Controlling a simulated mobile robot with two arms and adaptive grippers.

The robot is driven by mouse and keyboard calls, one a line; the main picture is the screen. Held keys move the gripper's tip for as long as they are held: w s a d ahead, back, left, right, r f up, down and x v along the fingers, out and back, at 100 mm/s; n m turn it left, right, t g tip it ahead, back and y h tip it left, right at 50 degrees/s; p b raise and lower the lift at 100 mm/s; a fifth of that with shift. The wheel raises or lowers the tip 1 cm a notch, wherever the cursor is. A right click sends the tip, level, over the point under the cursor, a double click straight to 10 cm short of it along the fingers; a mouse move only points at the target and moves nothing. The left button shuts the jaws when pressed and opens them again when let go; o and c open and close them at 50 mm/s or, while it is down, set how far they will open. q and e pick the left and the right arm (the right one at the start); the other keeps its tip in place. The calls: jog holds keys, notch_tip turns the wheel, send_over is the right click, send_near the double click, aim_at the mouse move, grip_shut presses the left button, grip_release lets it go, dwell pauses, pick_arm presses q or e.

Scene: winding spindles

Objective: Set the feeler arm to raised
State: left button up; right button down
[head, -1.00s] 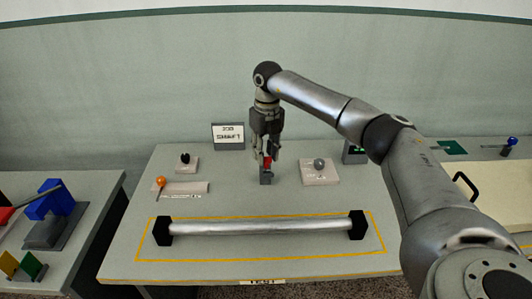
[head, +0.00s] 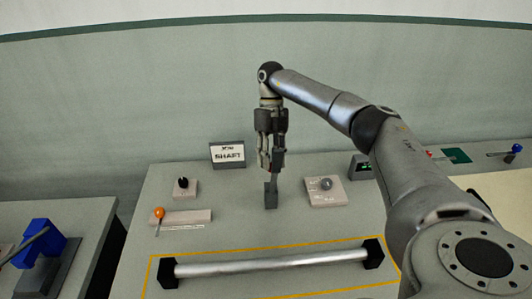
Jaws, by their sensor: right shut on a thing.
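My right gripper (head: 277,170) points down over the middle of the table, its fingers shut on a small part at the top of a dark grey upright post (head: 271,198). I take this part to be the feeler arm. The post stands on the table behind the shaft. My left gripper is not in view.
A silver shaft (head: 270,264) with black end blocks lies in front. An orange-knobbed lever (head: 159,213) and a black knob (head: 182,183) are left, a grey knob (head: 327,184) right. A SHAFT sign (head: 228,154) stands behind. A blue fixture (head: 45,243) is far left.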

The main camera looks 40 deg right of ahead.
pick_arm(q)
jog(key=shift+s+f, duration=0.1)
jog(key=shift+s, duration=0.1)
pick_arm(e)
jog(key=shift+s+d+f, duration=0.15)
jog(key=shift+d+f, duration=0.05)
jog(key=shift+f, duration=0.55)
jog(key=c, duration=1.5)
grip_release()
jog(key=shift+o, duration=1.3)
jog(key=shift+f, duration=0.1)
jog(key=shift+o, duration=0.6)
jog(key=shift+w+d+f, duration=0.2)
jog(key=shift+w+d, duration=0.15)
jog(key=shift+w, duration=0.15)
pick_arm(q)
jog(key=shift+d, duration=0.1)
pick_arm(e)
jog(key=v, duration=1.2)
jog(key=shift+a+r, duration=0.25)
jog(key=shift+r, duration=0.1)
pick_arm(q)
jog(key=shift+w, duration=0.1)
pick_arm(e)
jog(key=shift+s, duration=0.15)
